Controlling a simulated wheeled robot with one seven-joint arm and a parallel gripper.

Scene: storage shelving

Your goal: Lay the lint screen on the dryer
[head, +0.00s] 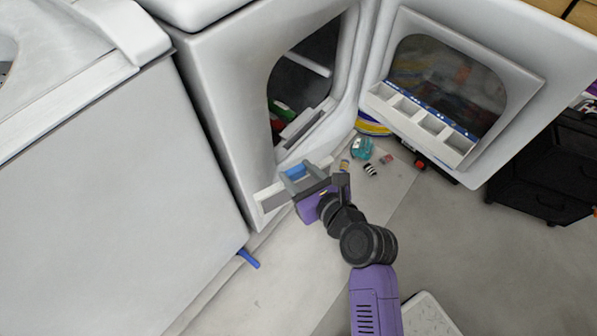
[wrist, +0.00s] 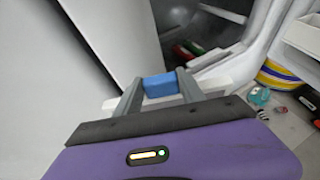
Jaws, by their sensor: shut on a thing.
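The dryer (head: 222,95) is white, with its round-cornered opening at the upper middle of the head view and its door (head: 530,65) swung open to the right. My gripper (head: 297,172) is low in front of the dryer, below the opening. It is shut on a blue block, which looks like the handle of the lint screen (head: 275,200), a long pale-framed strip with a grey face. In the wrist view, the blue part (wrist: 160,85) sits between both fingers, and pale strip ends show on either side. The gripper hides the middle of the screen.
A white washer-like machine (head: 120,190) stands close on the left. Small items, including a teal one (head: 361,149), lie on the floor right of my gripper. A black drawer unit (head: 540,165) is at the far right. A blue object (head: 248,258) lies by the left machine. Red and green items show inside the dryer.

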